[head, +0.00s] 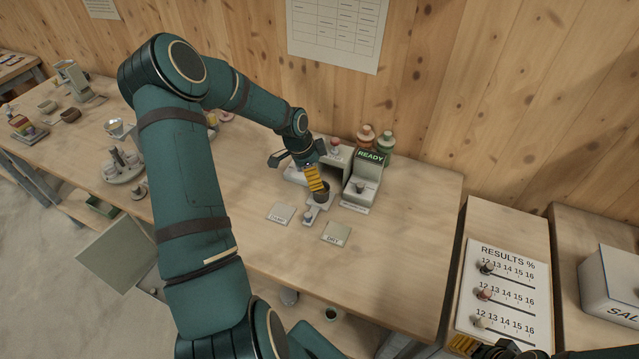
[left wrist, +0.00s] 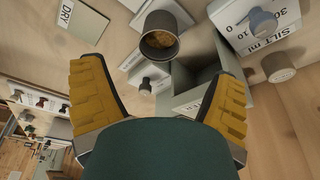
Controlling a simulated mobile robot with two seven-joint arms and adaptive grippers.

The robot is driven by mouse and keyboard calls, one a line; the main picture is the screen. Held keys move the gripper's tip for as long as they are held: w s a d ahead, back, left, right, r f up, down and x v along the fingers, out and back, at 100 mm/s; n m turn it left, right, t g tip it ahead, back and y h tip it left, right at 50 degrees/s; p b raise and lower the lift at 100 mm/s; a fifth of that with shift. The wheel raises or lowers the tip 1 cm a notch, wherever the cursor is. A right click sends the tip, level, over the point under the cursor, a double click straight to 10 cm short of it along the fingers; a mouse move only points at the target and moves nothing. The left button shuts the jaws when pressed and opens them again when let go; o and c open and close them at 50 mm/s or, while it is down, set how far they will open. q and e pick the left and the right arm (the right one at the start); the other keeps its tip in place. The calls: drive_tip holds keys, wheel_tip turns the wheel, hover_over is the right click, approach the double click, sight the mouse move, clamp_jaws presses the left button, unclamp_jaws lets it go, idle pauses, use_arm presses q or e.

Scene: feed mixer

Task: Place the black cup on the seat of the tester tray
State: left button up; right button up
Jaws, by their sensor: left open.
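The black cup (head: 322,197), with brown grain inside, stands at the pale tester tray (head: 312,208) in front of the READY tester (head: 363,178). In the left wrist view the cup (left wrist: 160,45) is upper centre, its mouth facing the camera; I cannot tell if it is fully in the seat. My left gripper (head: 316,180) is open just behind the cup. In the wrist view its yellow fingers (left wrist: 158,95) are spread wide, with nothing between their tips and the cup apart from them. My right gripper (head: 465,344) shows only partly at the bottom edge.
A DRY plate (head: 336,233) and another labelled plate (head: 281,214) lie in front of the tray. Orange and green bottles (head: 376,142) stand behind the tester. A results board (head: 497,300) is at right. The front right of the table is clear.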

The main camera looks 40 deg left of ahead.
use_arm(q)
drive_tip(key=d+f+n, duration=0.1)
drive_tip(key=d, duration=0.5)
drive_tip(key=s+d+f+n+h, duration=0.1)
drive_tip(key=d, duration=0.6)
drive_tip(key=d+f+n+h, duration=0.1)
drive_tip(key=d, duration=0.6)
drive_tip(key=shift+s+d+f+n, duration=0.25)
drive_tip(key=shift+f+n, duration=0.05)
drive_tip(key=shift+n, duration=0.1)
drive_tip(key=s+d+n, duration=0.1)
drive_tip(key=d, duration=0.2)
drive_tip(key=s+d+f+n, duration=0.1)
drive_tip(key=s+d, duration=0.1)
drive_tip(key=d, duration=0.1)
drive_tip(key=s+d+f+n, duration=0.1)
drive_tip(key=s+d, duration=0.1)
drive_tip(key=d, duration=0.1)
drive_tip(key=shift+f+h, duration=0.25)
drive_tip(key=shift+h, duration=0.05)
drive_tip(key=s+d+n, duration=0.1)
drive_tip(key=s, duration=0.1)
drive_tip(key=s+d+f+n, duration=0.1)
drive_tip(key=s, duration=0.1)
drive_tip(key=s+d, duration=0.2)
drive_tip(key=shift+f+n, duration=0.15)
drive_tip(key=shift+n, duration=0.25)
drive_tip(key=shift+s+f+y, duration=0.1)
drive_tip(key=shift+s+y, duration=0.3)
